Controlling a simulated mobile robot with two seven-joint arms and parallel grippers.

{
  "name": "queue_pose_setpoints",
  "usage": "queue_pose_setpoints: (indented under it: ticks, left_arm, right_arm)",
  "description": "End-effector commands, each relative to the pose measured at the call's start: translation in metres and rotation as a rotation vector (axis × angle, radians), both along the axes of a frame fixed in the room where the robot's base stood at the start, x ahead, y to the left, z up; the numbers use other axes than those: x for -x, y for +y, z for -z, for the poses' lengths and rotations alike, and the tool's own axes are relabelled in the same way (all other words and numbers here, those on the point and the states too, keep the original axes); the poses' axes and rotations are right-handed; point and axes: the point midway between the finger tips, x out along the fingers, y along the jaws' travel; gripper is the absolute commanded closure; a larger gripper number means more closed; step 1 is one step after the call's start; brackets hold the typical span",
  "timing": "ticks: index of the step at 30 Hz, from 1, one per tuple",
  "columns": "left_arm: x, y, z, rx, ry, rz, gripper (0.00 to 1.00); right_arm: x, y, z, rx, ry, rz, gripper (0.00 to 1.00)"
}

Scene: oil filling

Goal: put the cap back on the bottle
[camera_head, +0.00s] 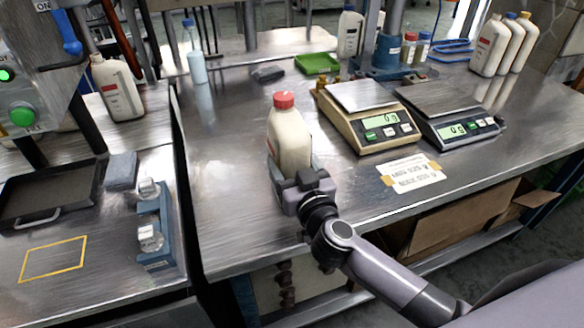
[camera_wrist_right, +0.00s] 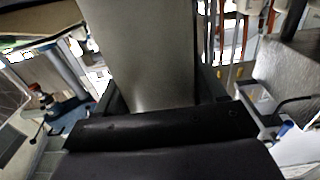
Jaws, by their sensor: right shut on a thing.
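A cream bottle (camera_head: 289,140) stands upright near the front edge of the steel table. A red cap (camera_head: 284,100) sits at its top; how tightly it is seated cannot be told. My right gripper (camera_head: 291,168) is shut around the lower part of the bottle, a finger on either side. Whether the bottle's base touches the table is hidden by the gripper. In the right wrist view the pale bottle body (camera_wrist_right: 145,60) fills the middle between the dark fingers. My left gripper is in neither view.
Two scales, beige (camera_head: 372,115) and grey (camera_head: 450,113), both reading 0 g, stand to the bottle's right. A taped label (camera_head: 411,172) lies before them. A green tray (camera_head: 317,63) and several bottles stand farther back. Bare table (camera_head: 215,150) lies left of the bottle.

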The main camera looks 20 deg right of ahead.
Motion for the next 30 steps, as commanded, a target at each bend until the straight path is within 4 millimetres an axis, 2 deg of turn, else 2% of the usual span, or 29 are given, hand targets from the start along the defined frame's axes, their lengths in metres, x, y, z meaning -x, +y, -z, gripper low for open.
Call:
queue_pose_setpoints:
  ticks: [1, 10, 11, 12, 13, 25, 30]
  left_arm:
    - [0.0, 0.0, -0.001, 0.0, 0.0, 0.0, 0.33]
    - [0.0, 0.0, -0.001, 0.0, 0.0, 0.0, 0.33]
    - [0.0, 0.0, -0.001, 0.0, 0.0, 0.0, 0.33]
    - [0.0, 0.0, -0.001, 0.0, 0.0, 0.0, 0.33]
    - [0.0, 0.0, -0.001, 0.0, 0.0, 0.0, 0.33]
    - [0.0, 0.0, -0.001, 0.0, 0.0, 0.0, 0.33]
    - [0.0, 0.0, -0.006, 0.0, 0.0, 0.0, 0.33]
  right_arm:
    - [-0.001, 0.0, -0.005, -0.001, -0.008, -0.001, 1.0]
    - [-0.001, 0.0, -0.001, 0.0, -0.007, 0.0, 1.0]
    - [0.0, 0.0, 0.002, 0.0, 0.0, 0.001, 0.23]
    - [0.0, 0.0, 0.002, 0.0, 0.0, 0.001, 0.1]
    - [0.0, 0.0, 0.002, 0.0, 0.0, 0.001, 0.04]
    - [0.001, 0.0, -0.002, 0.0, 0.0, 0.0, 0.04]
    - [0.027, -0.001, -0.001, 0.001, 0.003, -0.001, 0.04]
